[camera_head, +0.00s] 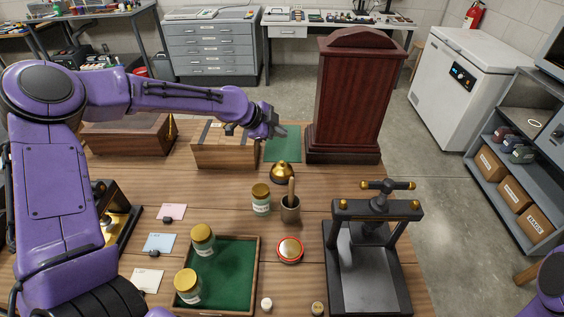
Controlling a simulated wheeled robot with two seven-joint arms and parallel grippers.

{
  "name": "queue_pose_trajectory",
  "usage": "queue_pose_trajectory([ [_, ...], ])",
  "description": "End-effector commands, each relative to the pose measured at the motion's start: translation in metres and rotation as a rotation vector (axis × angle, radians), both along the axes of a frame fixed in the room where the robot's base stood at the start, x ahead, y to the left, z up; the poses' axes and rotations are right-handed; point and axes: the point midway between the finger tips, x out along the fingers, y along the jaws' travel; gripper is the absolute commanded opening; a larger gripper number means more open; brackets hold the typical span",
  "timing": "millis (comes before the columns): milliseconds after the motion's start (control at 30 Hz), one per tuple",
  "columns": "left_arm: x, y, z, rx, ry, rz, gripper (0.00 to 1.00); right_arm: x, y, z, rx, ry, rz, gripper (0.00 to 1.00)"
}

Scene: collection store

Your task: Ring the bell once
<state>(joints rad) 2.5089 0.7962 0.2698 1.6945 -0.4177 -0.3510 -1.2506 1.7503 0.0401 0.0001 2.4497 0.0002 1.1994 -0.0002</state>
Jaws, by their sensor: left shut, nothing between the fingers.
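The bell (281,171), a small gold dome with a knob on a dark base, stands upright on the wooden table near the middle, in front of a green mat. My left gripper (279,130) is shut and empty. It shows above and beyond the bell in the picture, over the mat and beside the wooden box, apart from the bell. My right gripper is out of view; only a purple bit of my right arm shows at the lower right edge.
Near the bell stand a lidded jar (261,201) and a mortar with pestle (290,209). Behind are a wooden box (225,155) and a tall dark red case (350,95). A black press (372,265) stands at right, a green-lined tray (256,243) in front.

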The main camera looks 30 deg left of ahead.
Motion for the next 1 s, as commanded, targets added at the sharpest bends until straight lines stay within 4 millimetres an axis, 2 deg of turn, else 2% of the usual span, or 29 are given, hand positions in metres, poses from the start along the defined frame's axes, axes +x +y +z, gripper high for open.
queue_pose_trajectory([
  [400, 0.0, -0.001, -0.061, -0.001, 0.0, -0.001, 0.0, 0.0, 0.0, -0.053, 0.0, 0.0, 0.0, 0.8],
  [533, 0.0, -0.001, -0.077, -0.001, 0.0, -0.001, 0.0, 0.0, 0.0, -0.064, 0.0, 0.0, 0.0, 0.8],
  [667, 0.0, -0.001, -0.084, -0.001, 0.0, -0.001, 0.0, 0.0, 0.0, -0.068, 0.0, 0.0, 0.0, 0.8],
  [1000, 0.0, 0.0, -0.083, 0.0, 0.0, 0.0, 0.0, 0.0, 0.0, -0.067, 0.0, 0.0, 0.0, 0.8],
])
